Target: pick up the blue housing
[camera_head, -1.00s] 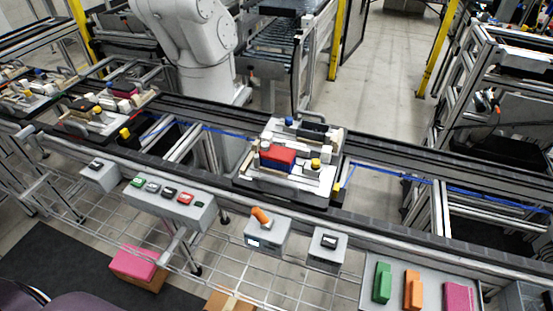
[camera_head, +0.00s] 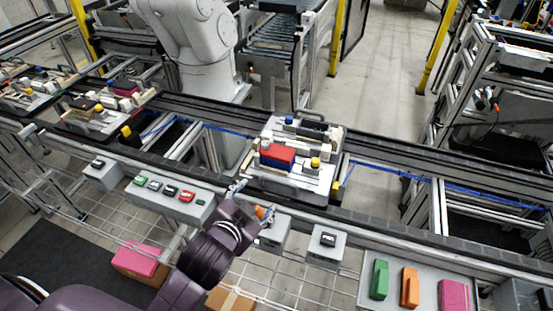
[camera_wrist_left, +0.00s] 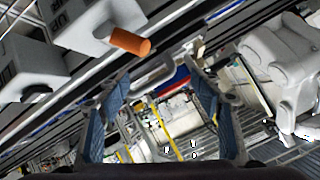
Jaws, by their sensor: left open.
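A pallet fixture (camera_head: 318,186) stands on the conveyor near the middle of the head view. It carries a red block with a blue lower side (camera_head: 277,155), a small blue knob (camera_head: 289,120), a yellow knob and a dark block. My right gripper is not in view.
Control boxes line the conveyor's front rail; one with an orange switch (camera_wrist_left: 130,42) is close to my left gripper. A tray (camera_head: 428,302) at lower right holds green, orange and pink pieces. More loaded pallets (camera_head: 92,121) stand at left. The conveyor right of the fixture is clear.

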